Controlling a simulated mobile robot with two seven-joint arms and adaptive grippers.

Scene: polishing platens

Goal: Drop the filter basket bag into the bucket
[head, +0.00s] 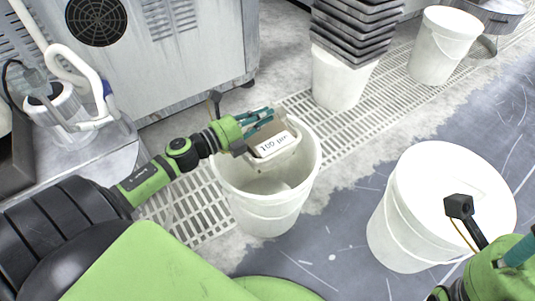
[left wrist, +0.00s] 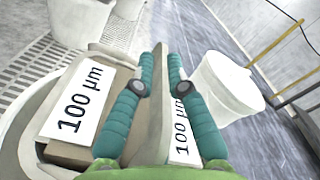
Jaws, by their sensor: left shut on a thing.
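The filter basket bag (head: 277,146) is a pale piece with a white "100 µm" label. My left gripper (head: 258,118) is shut on its upper edge and holds it over the open mouth of the white bucket (head: 266,214). In the left wrist view, the teal fingers (left wrist: 161,78) pinch a thin beige wall of the bag (left wrist: 152,112), with a "100 µm" label on either side. The bucket's rim shows at the left there. Something pale lies inside the bucket. My right gripper (head: 518,250) is only partly in view at the lower right; its fingers are mostly cut off.
A white lidded bucket (head: 400,228) stands at the right. A stack of grey trays (head: 355,32) sits on a bucket at the back, with another white bucket (head: 440,45) behind right. A grey machine (head: 160,60) stands at the back left. Floor grating (head: 350,130) runs behind the bucket.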

